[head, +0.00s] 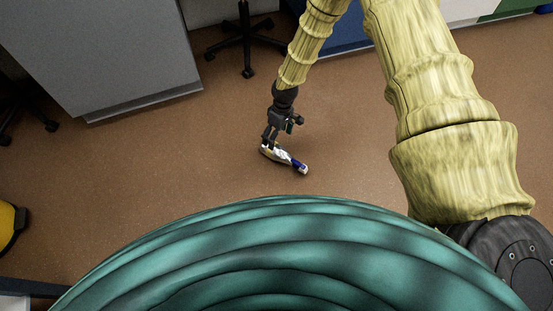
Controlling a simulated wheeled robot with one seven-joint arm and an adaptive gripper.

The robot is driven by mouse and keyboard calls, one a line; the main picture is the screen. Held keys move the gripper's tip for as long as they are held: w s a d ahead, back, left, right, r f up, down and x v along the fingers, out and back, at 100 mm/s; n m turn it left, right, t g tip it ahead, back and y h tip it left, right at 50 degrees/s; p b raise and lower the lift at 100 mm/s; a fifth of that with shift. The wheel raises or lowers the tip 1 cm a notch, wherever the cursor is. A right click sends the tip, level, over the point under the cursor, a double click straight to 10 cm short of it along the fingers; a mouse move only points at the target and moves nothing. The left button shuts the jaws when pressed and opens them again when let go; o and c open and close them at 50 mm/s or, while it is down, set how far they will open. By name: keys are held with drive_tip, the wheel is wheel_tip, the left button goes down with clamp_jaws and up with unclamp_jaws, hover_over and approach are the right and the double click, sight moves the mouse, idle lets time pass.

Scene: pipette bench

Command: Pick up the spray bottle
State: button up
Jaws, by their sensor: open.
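A small spray bottle (281,155), white with a dark blue end, lies on its side on the brown floor near the middle of the head view. Its blue end points to the lower right. My gripper (268,142) is dark and points down at the bottle's upper left end. Its fingers are open and their tips are at or just above the bottle. I cannot tell whether they touch it. The far side of the bottle's left end is partly hidden by the fingers.
A grey cabinet (110,50) stands at the upper left. A wheeled chair base (246,42) is at the top, with another at the far left. A yellow object (8,224) is at the left edge. The brown floor (180,160) around the bottle is clear.

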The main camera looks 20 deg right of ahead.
sight(276, 146)
drive_tip(key=shift+w+d+f+b, duration=0.3)
drive_tip(key=shift+w+f+b, duration=0.15)
drive_tip(key=shift+w+f, duration=0.25)
drive_tip(key=f, duration=0.1)
drive_tip(key=f+b, duration=0.1)
drive_tip(key=f, duration=0.1)
drive_tip(key=f+b, duration=0.1)
drive_tip(key=f, duration=0.1)
drive_tip(key=shift+s+a, duration=0.25)
drive_tip(key=shift+a, duration=0.1)
drive_tip(key=shift+s+a+f+b, duration=0.1)
drive_tip(key=shift+f+b, duration=0.55)
drive_tip(key=shift+f, duration=0.2)
drive_tip(key=shift+s+a+f+b, duration=0.1)
drive_tip(key=shift+s+f+b, duration=0.05)
drive_tip(key=shift+f+b, duration=0.65)
drive_tip(key=shift+s+a+f+b, duration=0.1)
drive_tip(key=shift+f+b, duration=0.4)
drive_tip(key=shift+f, duration=0.45)
drive_tip(key=shift+r, duration=0.1)
drive_tip(key=c, duration=1.7)
drive_tip(key=shift+r, duration=0.15)
